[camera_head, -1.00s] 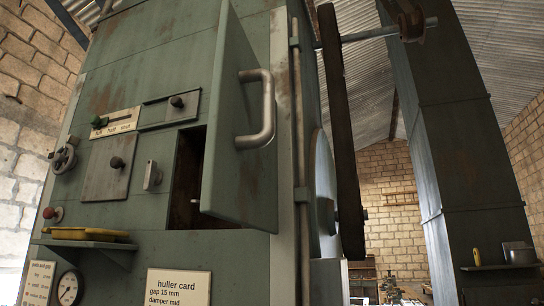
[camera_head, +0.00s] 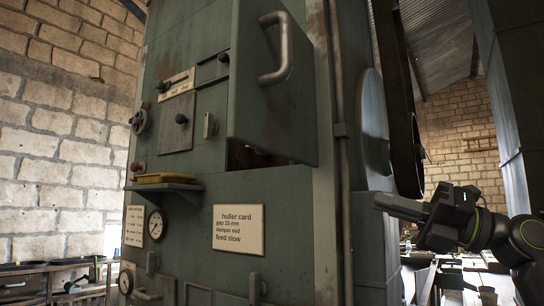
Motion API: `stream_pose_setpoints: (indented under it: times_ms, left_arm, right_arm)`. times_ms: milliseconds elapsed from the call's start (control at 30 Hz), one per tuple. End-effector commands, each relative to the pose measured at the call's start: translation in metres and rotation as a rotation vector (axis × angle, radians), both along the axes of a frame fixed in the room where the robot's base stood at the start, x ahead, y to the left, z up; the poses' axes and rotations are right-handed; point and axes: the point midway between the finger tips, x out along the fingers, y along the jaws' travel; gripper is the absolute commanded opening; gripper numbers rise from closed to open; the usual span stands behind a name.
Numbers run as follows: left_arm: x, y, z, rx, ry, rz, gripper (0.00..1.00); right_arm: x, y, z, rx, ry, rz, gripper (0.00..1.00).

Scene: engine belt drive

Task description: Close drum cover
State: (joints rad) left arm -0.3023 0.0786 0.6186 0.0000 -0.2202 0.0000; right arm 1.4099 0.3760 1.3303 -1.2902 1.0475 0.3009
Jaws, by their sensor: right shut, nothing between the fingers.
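The drum cover (camera_head: 265,95) is a green metal door with a grey bar handle (camera_head: 281,48), high on the green machine (camera_head: 180,90). It stands open, swung out from the machine front. Part of the dark opening (camera_head: 250,156) shows below its lower edge. My right gripper (camera_head: 382,202) is shut and empty, to the right of the cover and below it, well apart from it. Its fingers point left towards the machine's side. My left gripper is not in view.
A shelf with a yellow item (camera_head: 163,179) juts from the machine front, left of the huller card (camera_head: 239,229). A gauge (camera_head: 157,226) sits below the shelf. A vertical pipe (camera_head: 343,160) runs along the machine's corner. A belt (camera_head: 402,130) and pulley are to the right.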

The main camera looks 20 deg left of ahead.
Motion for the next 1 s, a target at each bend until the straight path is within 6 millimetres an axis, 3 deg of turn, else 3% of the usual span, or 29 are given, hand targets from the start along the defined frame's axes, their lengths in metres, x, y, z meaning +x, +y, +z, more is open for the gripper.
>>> stream_pose_setpoints:
  times_ms: [33,200,300,433,567,733,1000]
  left_arm:
    - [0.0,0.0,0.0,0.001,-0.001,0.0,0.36]
    - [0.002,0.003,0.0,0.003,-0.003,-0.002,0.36]
    - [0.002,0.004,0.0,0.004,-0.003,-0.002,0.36]
    - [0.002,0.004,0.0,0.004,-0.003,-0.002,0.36]
    - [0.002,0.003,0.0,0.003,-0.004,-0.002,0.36]
    - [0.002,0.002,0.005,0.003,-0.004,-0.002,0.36]
    - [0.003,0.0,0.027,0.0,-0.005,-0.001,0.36]
  right_arm:
    - [-0.029,0.008,0.028,-0.06,-0.1,-0.009,0.0]
    - [-0.112,0.026,0.089,-0.248,-0.379,-0.092,0.0]
    - [-0.153,0.03,0.115,-0.33,-0.509,-0.159,0.0]
    - [-0.189,0.03,0.135,-0.394,-0.619,-0.236,0.0]
    - [-0.207,0.03,0.144,-0.422,-0.67,-0.277,0.0]
    - [-0.207,0.039,0.147,-0.428,-0.679,-0.284,0.0]
    - [-0.196,0.083,0.149,-0.426,-0.676,-0.279,0.0]
